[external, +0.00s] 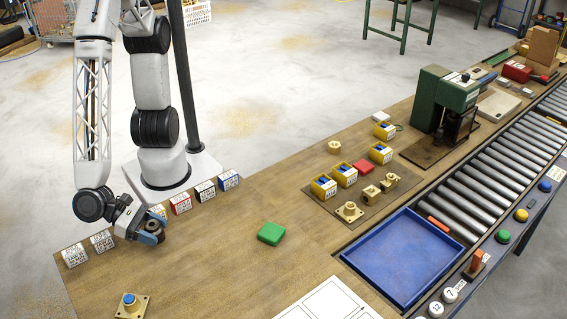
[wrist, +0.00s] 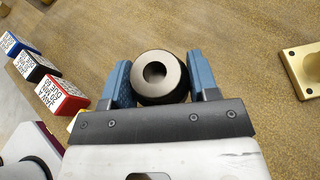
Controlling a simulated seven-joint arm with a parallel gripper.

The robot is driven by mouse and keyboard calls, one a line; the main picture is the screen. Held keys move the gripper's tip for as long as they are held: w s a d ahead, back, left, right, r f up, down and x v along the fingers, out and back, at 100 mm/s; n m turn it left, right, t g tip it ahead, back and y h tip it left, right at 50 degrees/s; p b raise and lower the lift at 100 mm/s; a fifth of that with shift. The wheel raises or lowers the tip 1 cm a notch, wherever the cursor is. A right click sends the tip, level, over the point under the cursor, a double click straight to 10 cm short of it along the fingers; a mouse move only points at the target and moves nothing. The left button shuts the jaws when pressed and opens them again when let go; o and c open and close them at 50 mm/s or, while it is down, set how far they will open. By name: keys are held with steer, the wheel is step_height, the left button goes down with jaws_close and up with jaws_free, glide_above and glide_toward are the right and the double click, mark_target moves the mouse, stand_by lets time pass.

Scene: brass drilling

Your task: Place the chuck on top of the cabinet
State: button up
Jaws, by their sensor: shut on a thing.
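The chuck (wrist: 173,82) is a short dark metal cylinder with a round central hole. In the wrist view it sits between the two blue fingers of my gripper (wrist: 159,68), which is shut on it. In the external view my gripper (external: 150,233) is low over the left part of the workbench, beside the row of small labelled blocks. The chuck is small and partly hidden by the fingers there. I cannot tell whether it touches the bench. I cannot pick out a cabinet with certainty; a tall green machine (external: 452,92) stands at the back right.
Labelled blocks, including a red one (external: 180,204) and a blue one (external: 228,180), line the bench edge. A brass flange with a blue top (external: 131,303) is in front. A green block (external: 271,234), blue tray (external: 404,258) and roller conveyor (external: 490,165) lie right.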

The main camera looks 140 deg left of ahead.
stand_by(0.4)
steer(key=shift+f, duration=1.5)
steer(key=shift+f, duration=0.1)
steer(key=o, duration=1.3)
steer(key=shift+s, duration=0.1)
steer(key=shift+v, duration=2)
